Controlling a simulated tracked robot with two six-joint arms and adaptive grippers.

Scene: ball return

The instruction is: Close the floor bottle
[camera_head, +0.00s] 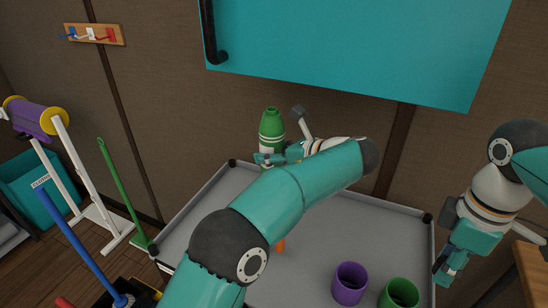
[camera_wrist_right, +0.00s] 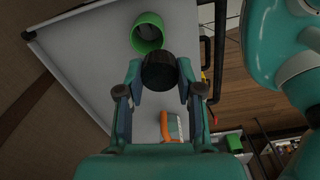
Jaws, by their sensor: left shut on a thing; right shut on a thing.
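A green bottle (camera_head: 271,128) with pale stripes stands upright at the back of the grey table. My left gripper (camera_head: 266,158) is shut on it low on its body. My left arm hides the bottle's lower part. The bottle's narrow top is green, and no black cap shows on it. My right gripper (camera_head: 443,267) is off the table's right edge, apart from the bottle. In the right wrist view, my right gripper (camera_wrist_right: 158,80) is shut on a round black cap (camera_wrist_right: 158,69).
A purple cup (camera_head: 350,284) and a green cup (camera_head: 399,295) stand at the table's front right. An orange thing (camera_head: 281,245) is partly hidden behind my left arm. A teal cabinet (camera_head: 350,45) hangs above. The grey table (camera_head: 385,225) is bare at the back right.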

